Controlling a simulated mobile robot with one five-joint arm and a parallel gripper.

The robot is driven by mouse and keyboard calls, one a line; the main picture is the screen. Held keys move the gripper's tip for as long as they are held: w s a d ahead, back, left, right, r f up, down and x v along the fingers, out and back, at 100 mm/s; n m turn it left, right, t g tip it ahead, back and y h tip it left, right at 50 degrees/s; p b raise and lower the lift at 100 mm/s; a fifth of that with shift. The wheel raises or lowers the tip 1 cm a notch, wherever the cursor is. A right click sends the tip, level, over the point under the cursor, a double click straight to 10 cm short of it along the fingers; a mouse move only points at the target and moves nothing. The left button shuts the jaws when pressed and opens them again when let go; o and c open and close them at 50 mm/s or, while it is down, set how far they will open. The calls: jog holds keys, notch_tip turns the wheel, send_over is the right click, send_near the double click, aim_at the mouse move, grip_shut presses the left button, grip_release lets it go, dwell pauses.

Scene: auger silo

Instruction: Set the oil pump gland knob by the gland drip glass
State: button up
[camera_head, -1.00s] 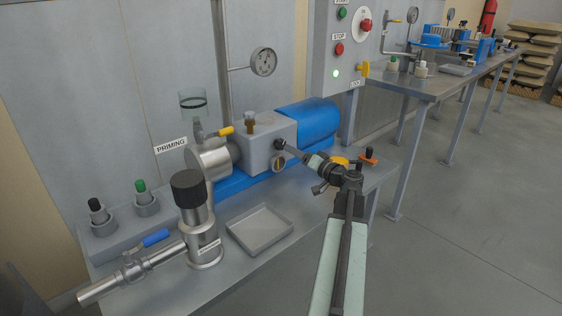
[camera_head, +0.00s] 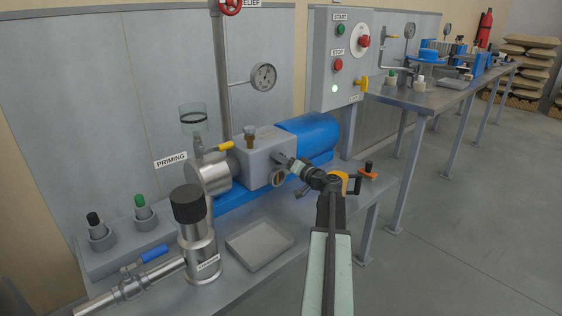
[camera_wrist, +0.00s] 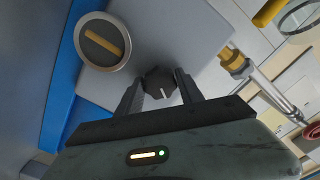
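The gland knob (camera_wrist: 158,82) is black and ribbed with a white pointer line, on the grey pump housing (camera_wrist: 190,30). In the wrist view it sits between the two fingers of my gripper (camera_wrist: 159,78). The fingers stand apart on either side of it, with what look like narrow gaps; contact is not clear. The round gland drip glass (camera_wrist: 103,42), with a yellow bar inside, is beside the knob at upper left. In the head view the drip glass (camera_head: 279,178) is just below my gripper (camera_head: 284,161), which mostly covers the knob.
The blue motor (camera_head: 308,136) is behind the pump. The yellow-handled priming valve (camera_head: 218,148), an empty grey tray (camera_head: 259,245) and the black-capped strainer (camera_head: 189,205) are to the left. An orange-handled part (camera_head: 366,172) is right of my arm.

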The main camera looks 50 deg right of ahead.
jog(key=c, duration=0.5)
jog(key=shift+a, duration=0.25)
grip_shut()
jog(key=shift+c, duration=1.2)
grip_release()
jog(key=shift+d, duration=0.2)
jog(key=m, duration=0.4)
jog(key=shift+m, duration=0.3)
grip_shut()
jog(key=m, duration=0.5)
jog(key=shift+m, duration=0.4)
jog(key=o, duration=1.4)
grip_release()
jog(key=shift+c, duration=0.2)
